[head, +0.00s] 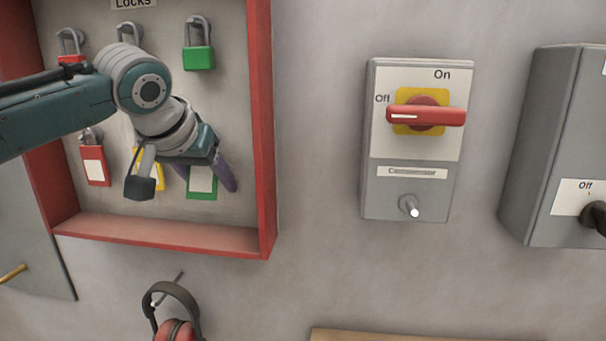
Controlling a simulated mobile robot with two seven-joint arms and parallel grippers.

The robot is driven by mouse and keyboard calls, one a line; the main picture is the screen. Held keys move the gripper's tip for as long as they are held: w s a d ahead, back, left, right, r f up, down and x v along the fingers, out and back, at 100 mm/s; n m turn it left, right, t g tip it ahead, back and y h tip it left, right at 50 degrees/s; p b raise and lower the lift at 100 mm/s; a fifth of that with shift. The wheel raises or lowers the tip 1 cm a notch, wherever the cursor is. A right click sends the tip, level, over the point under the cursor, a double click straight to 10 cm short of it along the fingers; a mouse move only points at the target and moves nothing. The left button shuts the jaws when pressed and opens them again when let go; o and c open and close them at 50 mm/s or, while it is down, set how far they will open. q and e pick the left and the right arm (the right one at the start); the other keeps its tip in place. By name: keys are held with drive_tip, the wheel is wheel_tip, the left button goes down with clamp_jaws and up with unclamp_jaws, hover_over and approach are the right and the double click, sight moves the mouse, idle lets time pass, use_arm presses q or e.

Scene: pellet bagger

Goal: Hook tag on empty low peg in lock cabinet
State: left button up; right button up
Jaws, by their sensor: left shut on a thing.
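The lock cabinet (265,130) is a shallow open box with a red frame on the wall at left. A green tag with a white label (201,180) is at its low right. My left gripper (184,184) is in front of the low row, shut on the green tag; the contact is partly hidden. A yellow tag (156,172) shows beside it, mostly hidden by my gripper. A red tag with a white label (95,167) hangs at the low left. The low right peg is hidden, so I cannot tell whether the green tag is on it. My right gripper is out of view.
A green padlock (199,58) hangs in the upper row; my arm partly covers the other locks. To the right are a grey switch box with a red handle (425,115) and another grey box (560,140). Earmuffs (175,310) hang below the cabinet. The wall between is clear.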

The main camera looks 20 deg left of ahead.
use_arm(q)
drive_tip(key=shift+s+f, duration=0.15)
drive_tip(key=shift+f, duration=0.2)
drive_tip(key=o, duration=0.9)
drive_tip(key=shift+o, duration=0.7)
drive_tip(key=o, duration=0.4)
drive_tip(key=shift+r, duration=0.1)
drive_tip(key=shift+c, duration=0.2)
drive_tip(key=shift+r, duration=0.1)
